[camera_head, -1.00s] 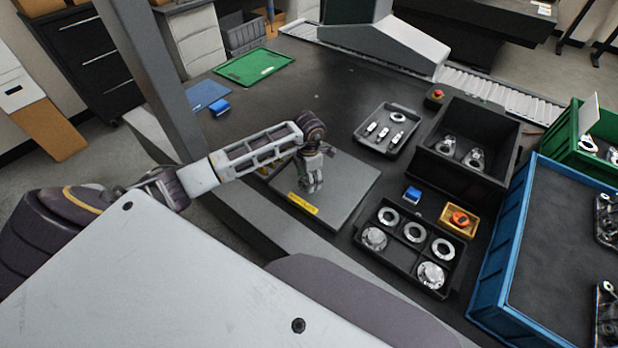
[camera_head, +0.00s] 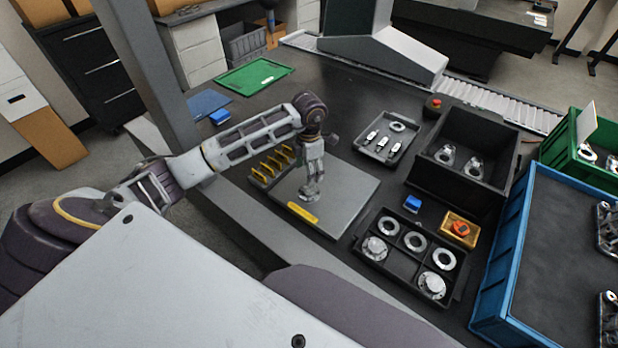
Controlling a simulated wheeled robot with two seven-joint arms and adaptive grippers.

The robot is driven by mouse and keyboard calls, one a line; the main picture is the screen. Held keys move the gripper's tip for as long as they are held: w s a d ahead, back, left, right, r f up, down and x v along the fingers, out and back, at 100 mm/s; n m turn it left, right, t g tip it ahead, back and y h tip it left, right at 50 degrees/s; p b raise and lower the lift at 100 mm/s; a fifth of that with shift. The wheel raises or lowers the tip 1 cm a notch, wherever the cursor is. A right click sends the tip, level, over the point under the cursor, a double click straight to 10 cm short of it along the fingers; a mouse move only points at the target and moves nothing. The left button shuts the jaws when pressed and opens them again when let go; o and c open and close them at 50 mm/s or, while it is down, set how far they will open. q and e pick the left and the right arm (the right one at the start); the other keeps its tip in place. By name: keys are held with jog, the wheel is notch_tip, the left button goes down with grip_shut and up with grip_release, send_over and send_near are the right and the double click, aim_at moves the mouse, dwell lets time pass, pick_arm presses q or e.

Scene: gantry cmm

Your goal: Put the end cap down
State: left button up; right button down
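My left gripper (camera_head: 311,192) points down over the grey plate (camera_head: 345,205) with the yellow label (camera_head: 302,213). Its fingers look close together, but they are too small to tell whether an end cap is between them. A black divided tray (camera_head: 398,287) to the right holds silver rings along its back row. Two round silver flanged parts, perhaps end caps, sit in its front row, one at the left (camera_head: 375,248) and one at the right (camera_head: 432,285). The front middle compartment looks empty. My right gripper is not in view.
A rack with yellow pieces (camera_head: 272,163) stands just left of the gripper. Right are a blue block (camera_head: 412,204), an orange tray (camera_head: 459,229), a black bin (camera_head: 478,125) and a blue crate (camera_head: 505,262). A grey tray (camera_head: 387,133) lies behind. Most of the plate is clear.

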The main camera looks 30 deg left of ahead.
pick_arm(q)
jog(key=shift+r, duration=1.6)
jog(key=shift+f, duration=0.1)
